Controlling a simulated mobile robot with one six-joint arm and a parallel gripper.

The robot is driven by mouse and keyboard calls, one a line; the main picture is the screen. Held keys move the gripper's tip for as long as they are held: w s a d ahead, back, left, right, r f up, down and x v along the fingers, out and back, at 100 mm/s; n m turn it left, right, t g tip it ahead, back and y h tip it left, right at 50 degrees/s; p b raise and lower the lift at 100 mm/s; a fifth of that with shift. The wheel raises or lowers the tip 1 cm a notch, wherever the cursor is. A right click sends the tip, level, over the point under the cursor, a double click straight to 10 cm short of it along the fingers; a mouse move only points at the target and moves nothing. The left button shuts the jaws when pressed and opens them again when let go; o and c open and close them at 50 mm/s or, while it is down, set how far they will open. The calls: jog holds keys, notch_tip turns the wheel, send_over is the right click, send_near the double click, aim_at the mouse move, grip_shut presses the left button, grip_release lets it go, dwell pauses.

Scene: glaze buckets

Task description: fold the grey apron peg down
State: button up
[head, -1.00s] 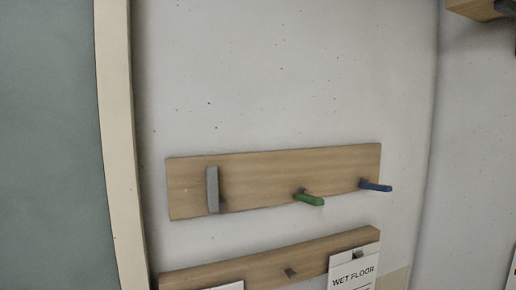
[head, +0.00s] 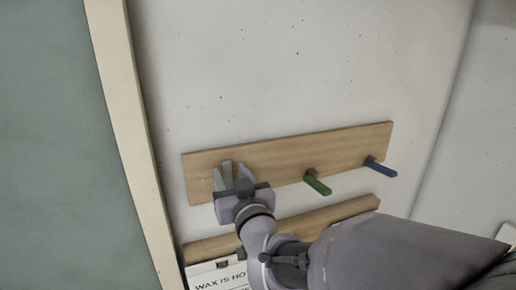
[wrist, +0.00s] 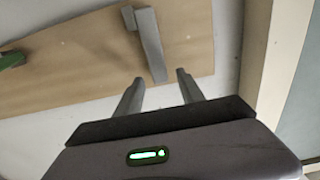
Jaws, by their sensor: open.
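The wooden board (head: 275,160) also carries a green peg (head: 317,183) and a blue peg (head: 380,168), both sticking out to the right. A lower rail (head: 340,209) holds a sign (head: 215,275). A pale door frame (head: 122,125) stands left. The wall above is clear.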

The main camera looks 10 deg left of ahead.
jog(key=shift+x, duration=0.95)
jog(key=shift+s, duration=0.1)
grip_shut()
dwell(0.6)
